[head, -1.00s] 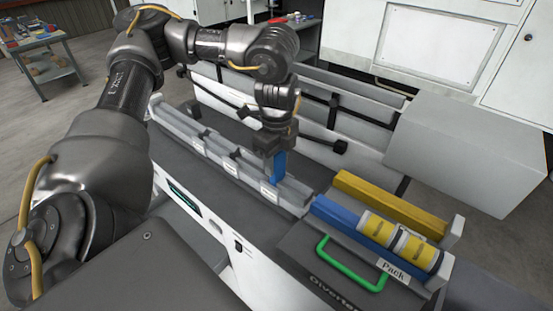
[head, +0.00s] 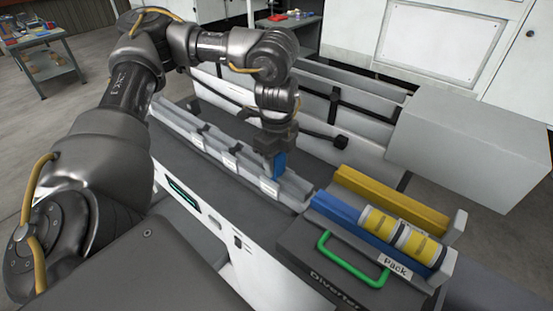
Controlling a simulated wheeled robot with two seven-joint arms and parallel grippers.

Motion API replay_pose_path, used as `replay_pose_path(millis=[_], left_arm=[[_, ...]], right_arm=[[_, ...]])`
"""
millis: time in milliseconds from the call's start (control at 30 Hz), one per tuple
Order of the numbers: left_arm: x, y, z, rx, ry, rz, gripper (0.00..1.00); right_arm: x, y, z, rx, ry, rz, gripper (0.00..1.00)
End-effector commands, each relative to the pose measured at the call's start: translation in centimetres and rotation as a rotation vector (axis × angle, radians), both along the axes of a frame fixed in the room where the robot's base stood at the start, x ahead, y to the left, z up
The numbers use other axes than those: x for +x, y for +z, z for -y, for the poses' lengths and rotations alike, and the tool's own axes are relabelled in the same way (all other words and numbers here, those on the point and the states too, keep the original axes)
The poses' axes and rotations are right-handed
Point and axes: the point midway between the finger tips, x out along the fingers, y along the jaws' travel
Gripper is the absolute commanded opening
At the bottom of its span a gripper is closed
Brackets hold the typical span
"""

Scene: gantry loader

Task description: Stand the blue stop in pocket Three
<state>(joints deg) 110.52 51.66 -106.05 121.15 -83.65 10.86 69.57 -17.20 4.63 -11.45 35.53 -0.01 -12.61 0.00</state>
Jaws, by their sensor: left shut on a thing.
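My left gripper (head: 277,152) points down over the right-hand part of the grey pocket rail and is shut on the blue stop (head: 280,165). The stop is upright, and its lower end is down at the rail, inside or against the pocket nearest the right; I cannot tell if it rests on the bottom. The grey rail (head: 215,150) has several pockets with small white labels. The label below the stop (head: 269,187) is too small to read. My right gripper is not in view.
A green handle (head: 350,268) stands on the "Diverter" box. A large grey box (head: 465,145) stands behind.

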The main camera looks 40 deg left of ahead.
Motion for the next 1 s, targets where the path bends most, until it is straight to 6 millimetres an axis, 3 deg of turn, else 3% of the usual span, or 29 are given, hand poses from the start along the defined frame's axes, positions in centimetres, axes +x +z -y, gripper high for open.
replay_pose_path(millis=[1000], left_arm=[[0.0, -1.0, 0.0, 0.0, 0.0, 0.0, 0.15]], right_arm=[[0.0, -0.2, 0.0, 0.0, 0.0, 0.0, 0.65]])
